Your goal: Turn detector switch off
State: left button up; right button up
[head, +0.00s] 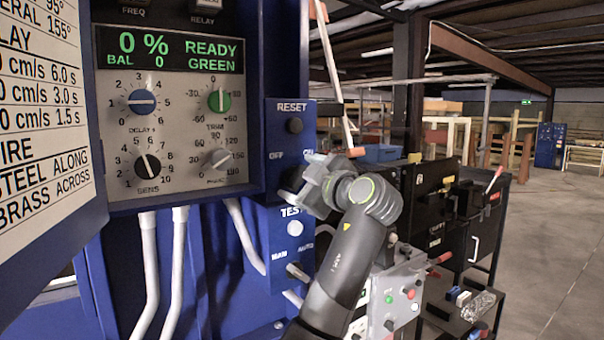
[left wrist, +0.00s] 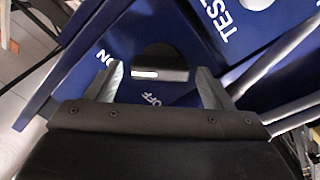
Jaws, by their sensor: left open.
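The detector switch is a dark rotary knob with a short white mark, seen in the left wrist view (left wrist: 172,62). The label ON lies left of it and OFF below it there. The white mark sits on the knob's left part, but its exact setting is hard to tell. My left gripper (left wrist: 163,76) is open, with one finger at each side of the knob; contact is unclear. In the head view my left gripper (head: 302,192) is at the blue switch panel (head: 274,140), under the OFF and ON labels, and hides most of the knob. My right gripper is out of view.
The black RESET button (head: 294,125) is above the switch and the white TEST button (head: 295,228) below it. The detector display (head: 170,49) reads READY GREEN, with several knobs under it. A grey control box (head: 397,294) stands right of my arm. Clear floor lies farther right.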

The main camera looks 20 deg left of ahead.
pick_arm(q)
jog(key=c, duration=1)
jog(key=shift+f+n+b, duration=0.3)
jog(key=shift+n+b, duration=1.1)
jog(key=shift+b, duration=0.2)
jog(key=n+b, duration=0.2)
jog(key=n, duration=0.1)
jog(key=shift+n+b, duration=0.3)
jog(key=shift+b, duration=0.05)
jog(key=n+b, duration=0.2)
jog(key=n, duration=0.3)
jog(key=shift+f, duration=0.15)
jog(key=n+b, duration=0.1)
jog(key=n, duration=0.2)
jog(key=shift+n, duration=0.4)
jog(key=shift+f+n+b, duration=0.1)
jog(key=shift+n+b, duration=0.25)
jog(key=shift+n, duration=1.15)
